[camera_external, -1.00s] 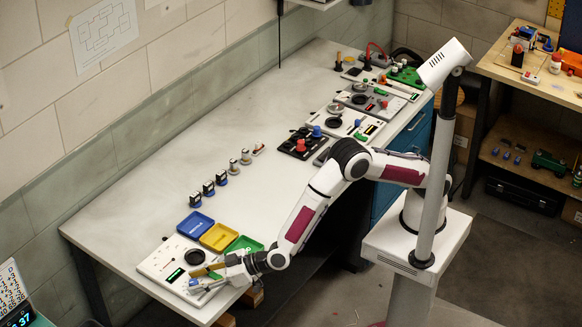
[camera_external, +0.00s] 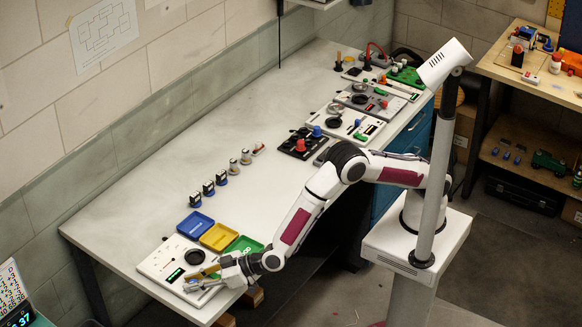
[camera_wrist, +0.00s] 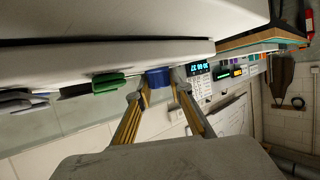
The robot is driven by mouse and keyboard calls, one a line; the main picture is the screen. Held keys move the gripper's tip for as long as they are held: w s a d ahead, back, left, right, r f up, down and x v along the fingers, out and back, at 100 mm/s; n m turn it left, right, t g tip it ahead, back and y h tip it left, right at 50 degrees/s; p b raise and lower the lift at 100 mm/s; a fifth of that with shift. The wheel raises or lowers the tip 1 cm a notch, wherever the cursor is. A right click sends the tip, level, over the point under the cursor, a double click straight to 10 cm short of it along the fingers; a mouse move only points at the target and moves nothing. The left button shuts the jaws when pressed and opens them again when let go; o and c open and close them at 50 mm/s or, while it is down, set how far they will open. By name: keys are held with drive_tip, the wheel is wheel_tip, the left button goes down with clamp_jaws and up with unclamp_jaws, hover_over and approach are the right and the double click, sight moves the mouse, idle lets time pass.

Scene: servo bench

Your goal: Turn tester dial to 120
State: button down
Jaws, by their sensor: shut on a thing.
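The white tester panel (camera_external: 160,262) lies flat at the bench's near left corner. It has a round black part (camera_external: 194,257) and a small green-lit display (camera_external: 174,274), whose reading is too small to tell. My gripper (camera_external: 203,283) is low over the panel's right front part. In the wrist view my gripper (camera_wrist: 160,90) has one finger on each side of a blue knob-like piece (camera_wrist: 158,77) and is shut on it. This looks like the tester dial; its pointer and scale are hidden.
Blue (camera_external: 195,224), yellow (camera_external: 219,236) and green (camera_external: 243,246) trays lie just behind the panel, close to my wrist. Several small stamps stand farther along the bench. Other panels with knobs are at the far end.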

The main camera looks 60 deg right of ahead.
drive_tip(key=shift+m+t+h, duration=1)
drive_tip(key=shift+m+h, duration=3.5)
drive_tip(key=shift+h, duration=0.4)
drive_tip(key=shift+t, duration=0.3)
drive_tip(key=c, duration=1.8)
unclamp_jaws()
drive_tip(key=shift+s, duration=0.1)
drive_tip(key=shift+v, duration=5.95)
drive_tip(key=shift+r, duration=0.1)
